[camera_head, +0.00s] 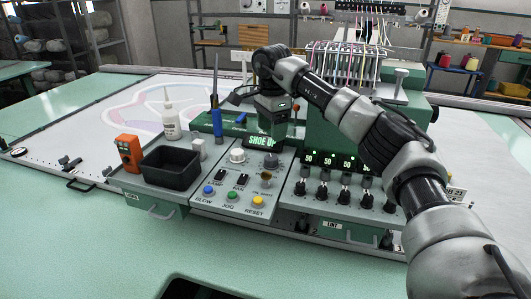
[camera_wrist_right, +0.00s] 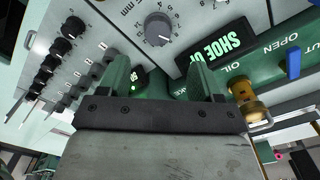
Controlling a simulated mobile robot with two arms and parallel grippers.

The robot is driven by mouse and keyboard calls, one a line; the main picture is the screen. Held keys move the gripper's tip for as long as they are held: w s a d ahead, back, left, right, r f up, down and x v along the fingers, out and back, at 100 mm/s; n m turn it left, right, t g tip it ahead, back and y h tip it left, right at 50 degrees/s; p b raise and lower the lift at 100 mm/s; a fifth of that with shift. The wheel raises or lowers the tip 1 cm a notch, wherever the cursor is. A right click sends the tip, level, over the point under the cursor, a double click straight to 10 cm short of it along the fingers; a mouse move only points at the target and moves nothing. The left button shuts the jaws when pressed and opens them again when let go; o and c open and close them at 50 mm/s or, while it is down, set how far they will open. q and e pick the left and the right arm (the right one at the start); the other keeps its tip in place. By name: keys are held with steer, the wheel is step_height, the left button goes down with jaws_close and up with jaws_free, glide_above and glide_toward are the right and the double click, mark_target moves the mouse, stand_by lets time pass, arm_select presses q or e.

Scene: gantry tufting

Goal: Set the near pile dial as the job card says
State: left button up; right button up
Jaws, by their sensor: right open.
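My right gripper (camera_head: 277,128) hangs over the back of the control panel (camera_head: 222,198), above the green display reading "SHOE U…". In the right wrist view its two green fingers (camera_wrist_right: 161,78) are apart with nothing between them. A grey dial (camera_wrist_right: 158,28) with a numbered mm scale lies beyond the fingertips, not touched. In the head view, a pale dial (camera_head: 237,156) and a darker dial (camera_head: 271,161) sit below the display. I cannot tell which dial is the near pile dial. No readable job card shows. My left gripper is out of view.
A row of black knobs (camera_head: 322,194) under displays reading 50 stands right of the panel. A black bin (camera_head: 171,167), a glue bottle (camera_head: 171,122) and an orange device (camera_head: 129,152) stand left. A brass fitting (camera_wrist_right: 248,101) is close beside one finger. The green table front is clear.

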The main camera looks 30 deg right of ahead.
mark_target(271, 157)
steer(key=f, duration=0.5)
steer(key=shift+s+p, duration=0.3)
steer(key=shift+s, duration=0.1)
steer(key=f, duration=0.2)
steer(key=shift+w+f, duration=0.25)
steer(key=shift+f, duration=0.15)
steer(key=shift+s+f, duration=0.1)
steer(key=shift+f, duration=0.6)
steer(key=shift+a, duration=0.1)
steer(key=shift+c, duration=0.3)
steer(key=c, duration=0.9)
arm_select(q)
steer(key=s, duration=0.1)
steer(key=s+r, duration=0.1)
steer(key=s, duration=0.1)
arm_select(e)
steer(key=shift+o, duration=0.2)
arm_select(q)
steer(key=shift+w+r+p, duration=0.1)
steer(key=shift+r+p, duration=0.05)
steer(key=shift+p, duration=0.2)
